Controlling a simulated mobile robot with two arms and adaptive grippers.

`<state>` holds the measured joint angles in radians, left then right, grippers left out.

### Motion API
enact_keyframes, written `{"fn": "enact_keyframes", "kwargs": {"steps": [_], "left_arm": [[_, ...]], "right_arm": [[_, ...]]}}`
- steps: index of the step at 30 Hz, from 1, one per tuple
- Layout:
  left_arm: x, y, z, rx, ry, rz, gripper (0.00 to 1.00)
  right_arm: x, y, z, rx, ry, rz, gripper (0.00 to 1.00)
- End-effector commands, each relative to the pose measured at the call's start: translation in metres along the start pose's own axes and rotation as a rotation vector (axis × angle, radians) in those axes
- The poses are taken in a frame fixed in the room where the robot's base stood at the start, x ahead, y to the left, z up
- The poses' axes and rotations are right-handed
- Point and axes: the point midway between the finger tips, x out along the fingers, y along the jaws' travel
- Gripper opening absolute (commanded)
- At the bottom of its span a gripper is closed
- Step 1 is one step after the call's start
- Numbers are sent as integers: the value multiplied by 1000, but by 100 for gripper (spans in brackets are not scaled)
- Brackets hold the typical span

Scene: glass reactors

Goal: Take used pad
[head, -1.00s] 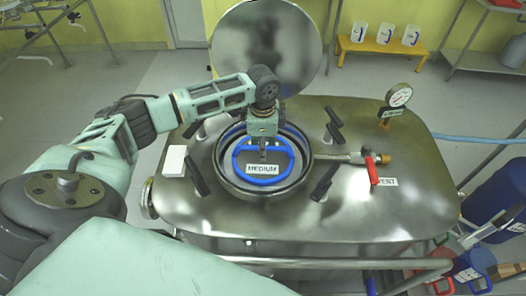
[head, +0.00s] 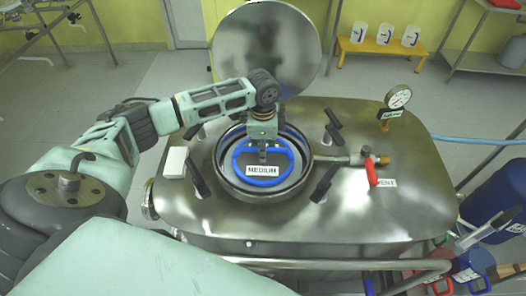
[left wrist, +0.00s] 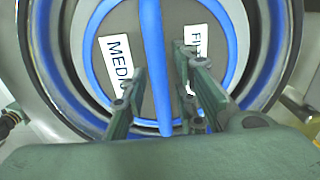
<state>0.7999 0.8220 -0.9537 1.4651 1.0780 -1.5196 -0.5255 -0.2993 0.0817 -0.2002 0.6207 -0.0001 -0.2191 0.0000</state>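A round grey pad with a blue ring handle (head: 238,160) and a "MEDIUM" label sits in the round opening of the steel vessel (head: 400,190). In the left wrist view the pad's blue crossbar (left wrist: 153,60) runs between my fingers, and a second label, starting "FI", is partly hidden. My left gripper (head: 263,157) points down over the pad; it also shows in the left wrist view (left wrist: 155,85). Its fingers are apart, one on each side of the crossbar, with gaps visible. Their exact depth at the bar is unclear. My right gripper is not in view.
The round lid (head: 266,50) stands open behind the opening. Black clamp handles (head: 323,183) surround the rim. A red-handled valve (head: 371,171) and a gauge (head: 399,97) are on the right. A yellow bench (head: 382,48) with white containers stands at the back.

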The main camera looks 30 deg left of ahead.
Motion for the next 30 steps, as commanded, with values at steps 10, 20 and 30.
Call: {"fn": "enact_keyframes", "kwargs": {"steps": [10, 20, 30], "left_arm": [[0, 0, 0, 0, 0, 0, 0], [-1, 0, 0, 0, 1, -1, 0], [-34, -1, -1, 1, 4, -5, 0]], "right_arm": [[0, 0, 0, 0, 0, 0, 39], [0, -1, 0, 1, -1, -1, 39], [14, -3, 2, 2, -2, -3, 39]]}}
